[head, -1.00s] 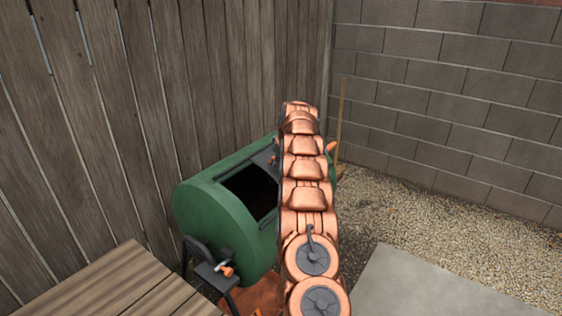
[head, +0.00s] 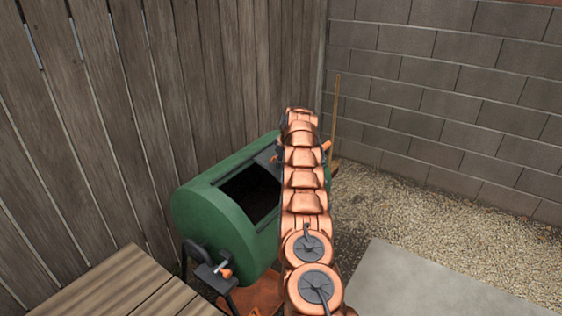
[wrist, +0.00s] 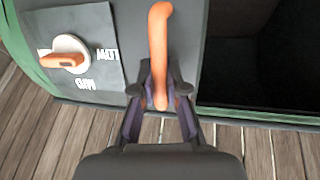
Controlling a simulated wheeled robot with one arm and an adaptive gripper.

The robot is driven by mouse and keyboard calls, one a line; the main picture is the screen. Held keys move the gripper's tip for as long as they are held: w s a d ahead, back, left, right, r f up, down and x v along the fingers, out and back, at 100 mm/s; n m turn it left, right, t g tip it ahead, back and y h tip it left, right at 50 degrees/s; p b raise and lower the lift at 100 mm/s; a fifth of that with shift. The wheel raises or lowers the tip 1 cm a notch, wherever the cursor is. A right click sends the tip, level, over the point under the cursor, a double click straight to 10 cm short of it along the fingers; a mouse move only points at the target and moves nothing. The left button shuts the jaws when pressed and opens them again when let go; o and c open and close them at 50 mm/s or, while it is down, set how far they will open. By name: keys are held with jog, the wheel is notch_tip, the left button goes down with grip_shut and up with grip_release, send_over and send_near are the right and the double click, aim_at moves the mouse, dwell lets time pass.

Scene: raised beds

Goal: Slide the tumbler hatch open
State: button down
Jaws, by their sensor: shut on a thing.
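The tumbler (head: 205,215) is a green drum lying on its side on a dark stand against the wooden fence. Its top has a rectangular opening with a dark inside. The dark grey hatch (head: 266,157) shows at the far end of that opening, partly hidden by my arm. In the wrist view the hatch (wrist: 190,30) carries an upright orange handle (wrist: 160,40), with the dark opening to its right. My gripper (wrist: 160,92) is shut on the lower part of this handle. My arm hides the gripper in the head view.
An orange-handled fitting (head: 225,272) is on the drum's near end. A wooden deck (head: 110,290) lies at front left. Gravel (head: 430,215) and a concrete slab (head: 420,285) are open at right.

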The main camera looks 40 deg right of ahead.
dwell(0.4)
jog(key=c, duration=1.2)
grip_release()
jog(key=shift+r, duration=0.1)
jog(key=shift+v, duration=5.9)
jog(key=shift+w, duration=0.1)
